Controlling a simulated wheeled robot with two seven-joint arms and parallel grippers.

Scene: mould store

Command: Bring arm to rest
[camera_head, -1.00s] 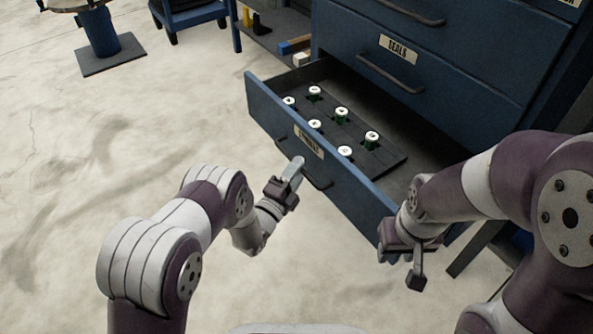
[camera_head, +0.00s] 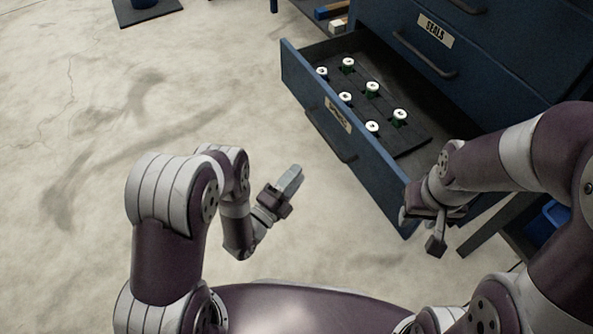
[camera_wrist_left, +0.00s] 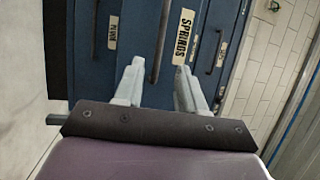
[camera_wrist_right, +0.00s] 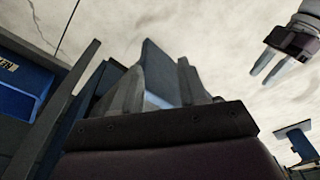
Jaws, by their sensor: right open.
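My left gripper (camera_head: 290,180) hangs over the bare floor, apart from the front of the open drawer (camera_head: 385,187). In the left wrist view its two fingers (camera_wrist_left: 158,85) are spread with nothing held between them. My right gripper (camera_head: 422,228) is open by the drawer's near right corner; whether it touches the drawer I cannot tell. In the right wrist view its fingers (camera_wrist_right: 170,72) show no object held, and my left gripper (camera_wrist_right: 275,62) shows at the upper right with its fingers apart.
The drawer of the blue cabinet (camera_head: 480,85) stands pulled out. It holds a dark rack (camera_head: 408,142) with several white-topped green pieces. The drawer handle (camera_head: 335,143) is on its front. Free floor (camera_head: 90,180) lies to the left. A blue bin (camera_head: 548,222) is at the right.

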